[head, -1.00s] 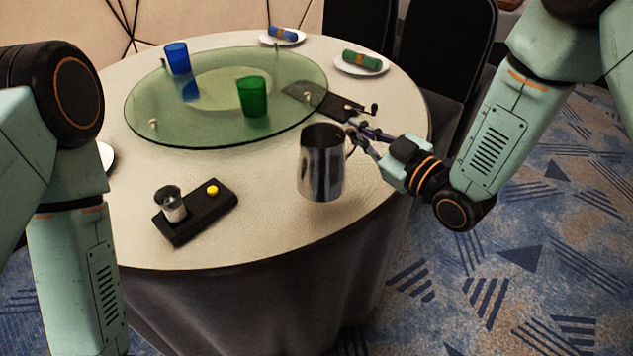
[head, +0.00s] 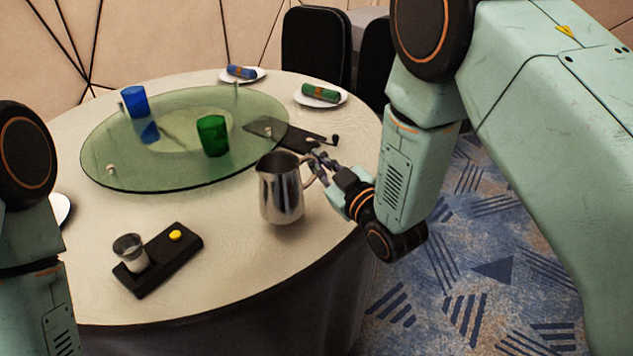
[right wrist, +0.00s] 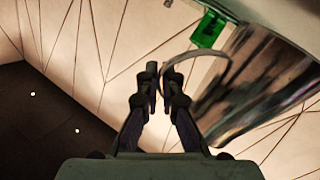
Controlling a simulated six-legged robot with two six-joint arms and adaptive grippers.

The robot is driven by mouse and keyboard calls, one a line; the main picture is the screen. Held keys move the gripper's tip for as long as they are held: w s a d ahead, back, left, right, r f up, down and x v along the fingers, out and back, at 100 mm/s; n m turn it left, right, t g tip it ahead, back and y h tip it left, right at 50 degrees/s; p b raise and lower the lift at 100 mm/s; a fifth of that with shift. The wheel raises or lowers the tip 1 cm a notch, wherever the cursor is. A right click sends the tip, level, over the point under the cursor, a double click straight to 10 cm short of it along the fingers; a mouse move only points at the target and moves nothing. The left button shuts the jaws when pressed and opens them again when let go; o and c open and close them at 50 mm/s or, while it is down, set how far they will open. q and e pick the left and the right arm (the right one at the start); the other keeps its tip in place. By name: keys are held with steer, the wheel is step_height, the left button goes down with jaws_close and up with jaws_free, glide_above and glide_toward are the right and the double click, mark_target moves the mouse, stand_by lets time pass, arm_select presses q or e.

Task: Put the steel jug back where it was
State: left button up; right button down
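The steel jug (head: 281,190) is upright over the near right part of the white tabletop (head: 225,265). I cannot tell whether its base touches the cloth. My right gripper (head: 318,168) is at the jug's handle, on its right side. In the right wrist view the two fingers (right wrist: 157,95) are closed around the handle loop (right wrist: 168,72), with the shiny jug body (right wrist: 265,75) to the right. My left arm comes in at the left edge, and its gripper is out of the frame.
A glass turntable (head: 105,150) carries a blue cup (head: 135,101) and a green cup (head: 213,136). A black base (head: 185,250) with a yellow button and small glass (head: 130,252) is front left. A dark crank device (head: 310,139) lies behind the jug. Plates hold rolled napkins (head: 320,92).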

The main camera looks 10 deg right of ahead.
step_height(320, 180, down, 3)
steer(key=shift+s+b, duration=0.1)
steer(key=shift+b, duration=0.4)
steer(key=shift+f, duration=0.35)
steer(key=shift+r, duration=0.1)
steer(key=shift+f, duration=0.2)
steer(key=c, duration=1.6)
jaws_free()
steer(key=shift+o, duration=0.4)
